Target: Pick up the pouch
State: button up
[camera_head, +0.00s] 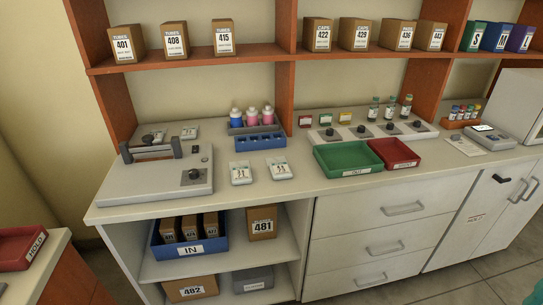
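Two small white packets with printed labels, which look like pouches, lie side by side on the counter: the left one (240,173) and the right one (280,168). They are in front of the blue rack, apart from each other. A similar small pale item (189,132) sits at the back of the grey machine. The frame does not show clearly which of these is the task's pouch. My gripper is not in view.
The grey machine (145,183) with a raised bar stands on the left. A blue rack (260,142) with bottles behind it, a green tray (325,157) and a red tray (413,157) share the counter (235,204). Its front strip is clear.

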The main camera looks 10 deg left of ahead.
aim_at(240, 171)
jog(key=u, duration=0.3)
jog(key=i, duration=1)
jog(key=u, duration=0.5)
